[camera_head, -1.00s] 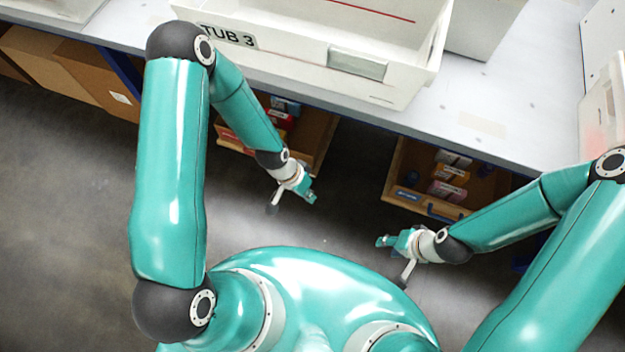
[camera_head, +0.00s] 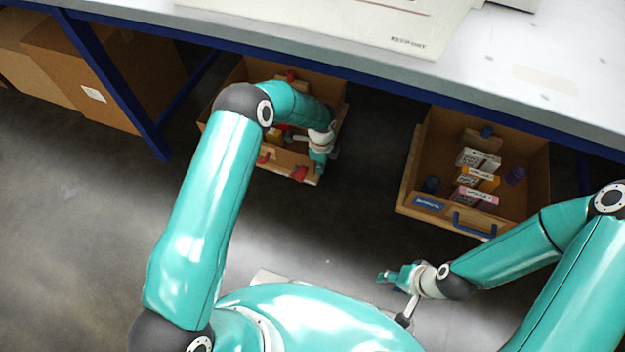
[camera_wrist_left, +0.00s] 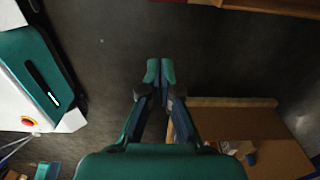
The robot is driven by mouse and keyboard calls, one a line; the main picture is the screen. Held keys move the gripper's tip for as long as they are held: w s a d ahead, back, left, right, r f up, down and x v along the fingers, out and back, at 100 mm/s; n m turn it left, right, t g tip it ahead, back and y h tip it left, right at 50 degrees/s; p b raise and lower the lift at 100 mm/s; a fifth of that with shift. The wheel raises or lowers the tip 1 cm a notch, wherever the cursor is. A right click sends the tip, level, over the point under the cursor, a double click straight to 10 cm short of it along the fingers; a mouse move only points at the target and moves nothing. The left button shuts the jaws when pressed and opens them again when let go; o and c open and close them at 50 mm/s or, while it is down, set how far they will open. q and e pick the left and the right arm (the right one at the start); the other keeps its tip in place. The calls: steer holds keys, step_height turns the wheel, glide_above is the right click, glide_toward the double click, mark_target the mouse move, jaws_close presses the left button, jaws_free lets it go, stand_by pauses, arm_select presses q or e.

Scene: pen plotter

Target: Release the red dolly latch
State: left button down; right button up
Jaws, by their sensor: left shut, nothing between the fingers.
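A wooden box (camera_head: 338,112) stands under the table, left of centre in the head view. On its front are a red handle (camera_head: 265,157) and a small red part (camera_head: 299,174) near the right corner, which may be the latch. My left gripper (camera_head: 318,170) is shut and empty, just right of the red part; I cannot tell if they touch. In the left wrist view its closed fingertips (camera_wrist_left: 160,72) point over dark floor, beside a wooden box (camera_wrist_left: 262,130). No red latch is clear there. My right gripper (camera_head: 386,277) hangs over the floor at lower right; its jaws are too small to judge.
A second wooden box (camera_head: 408,185) with a blue handle (camera_head: 474,226) and small cartons stands under the table at right. Blue table legs and the table edge (camera_head: 385,68) lie above. Brown cardboard boxes (camera_head: 60,75) stand at far left. Floor between the boxes is clear.

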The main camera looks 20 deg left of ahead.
mark_target(297, 177)
arm_select(q)
steer(key=a+f+b, duration=0.3)
steer(key=f, duration=0.5)
steer(key=shift+a+f+b, duration=0.35)
steer(key=shift+b, duration=0.05)
stand_by(0.3)
